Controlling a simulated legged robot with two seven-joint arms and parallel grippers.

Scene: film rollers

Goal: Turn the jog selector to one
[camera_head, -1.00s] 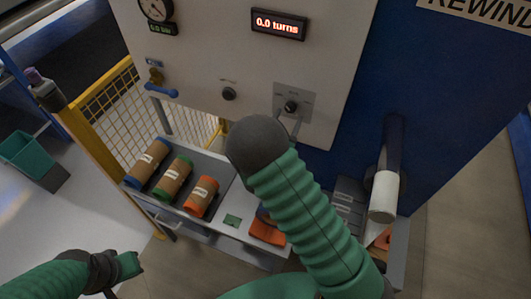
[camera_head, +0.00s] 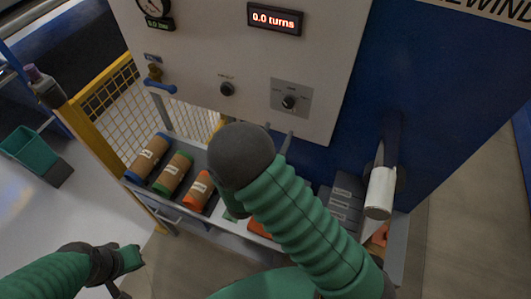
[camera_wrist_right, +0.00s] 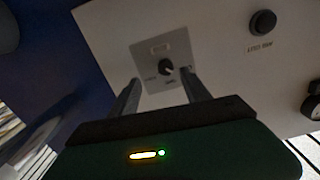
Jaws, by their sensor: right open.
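The likely jog selector (camera_head: 289,102) is a small dark knob on a square grey plate on the white panel; its labels are too small to read. In the right wrist view, the knob (camera_wrist_right: 166,68) shows upside down, ahead of and between my two fingers. My right gripper (camera_head: 278,135) is open and empty, its fingertips just below the plate in the head view. In the wrist view the right gripper's fingertips (camera_wrist_right: 160,82) flank the knob, apart from it. My left gripper (camera_head: 130,258) is low at the left, away from the panel; its jaws are unclear.
Rollers (camera_head: 172,172) lie in a tray below. A white roll (camera_head: 380,192) sticks out at the right. A yellow mesh guard (camera_head: 115,105) stands left.

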